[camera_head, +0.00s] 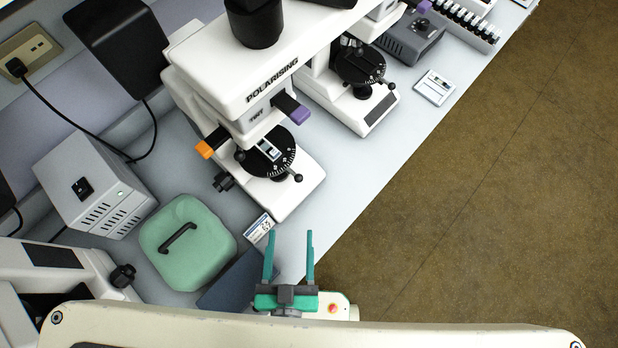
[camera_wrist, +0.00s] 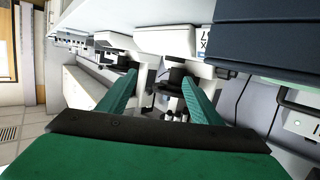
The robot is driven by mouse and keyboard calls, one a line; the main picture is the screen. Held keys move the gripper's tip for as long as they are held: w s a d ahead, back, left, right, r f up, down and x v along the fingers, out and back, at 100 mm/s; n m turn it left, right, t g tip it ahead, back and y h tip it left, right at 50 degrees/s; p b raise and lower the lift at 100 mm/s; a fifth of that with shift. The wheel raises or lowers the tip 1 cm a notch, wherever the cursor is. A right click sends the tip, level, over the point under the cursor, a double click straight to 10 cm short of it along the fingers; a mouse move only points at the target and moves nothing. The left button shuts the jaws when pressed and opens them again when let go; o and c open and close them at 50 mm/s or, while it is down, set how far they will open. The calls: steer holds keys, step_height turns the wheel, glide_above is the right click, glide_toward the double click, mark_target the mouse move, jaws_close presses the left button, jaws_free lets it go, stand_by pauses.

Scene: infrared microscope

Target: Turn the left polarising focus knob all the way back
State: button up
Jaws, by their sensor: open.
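The white polarising microscope (camera_head: 222,75) stands on the bench at the upper middle of the head view. Its dark left focus knob (camera_head: 223,182) sticks out low on its left side, below the orange slider (camera_head: 211,143). My gripper (camera_head: 290,235) is at the bench's front edge, below and to the right of the knob and well apart from it. Its two teal fingers are spread with nothing between them. In the wrist view my gripper (camera_wrist: 160,95) points toward the microscopes, which look tilted; I cannot make out the knob there.
A green case with a black handle (camera_head: 168,265) and a dark blue box (camera_head: 238,280) lie between my gripper and the grey power unit (camera_head: 95,187). A small labelled card (camera_head: 259,228) lies by the microscope base. A second microscope (camera_head: 350,95) stands behind. The floor at right is clear.

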steer(key=shift+m, duration=0.3)
steer(key=shift+s+d+f, duration=0.1)
steer(key=shift+s+d, duration=0.1)
steer(key=shift+d, duration=0.55)
steer(key=shift+s+d+r, duration=0.1)
steer(key=shift+s+d, duration=0.05)
steer(key=shift+d, duration=0.6)
steer(key=shift+s+d+f, duration=0.1)
steer(key=shift+s+d, duration=0.1)
steer(key=shift+d, duration=0.55)
steer(key=shift+d+h, duration=0.15)
steer(key=shift+h, duration=0.15)
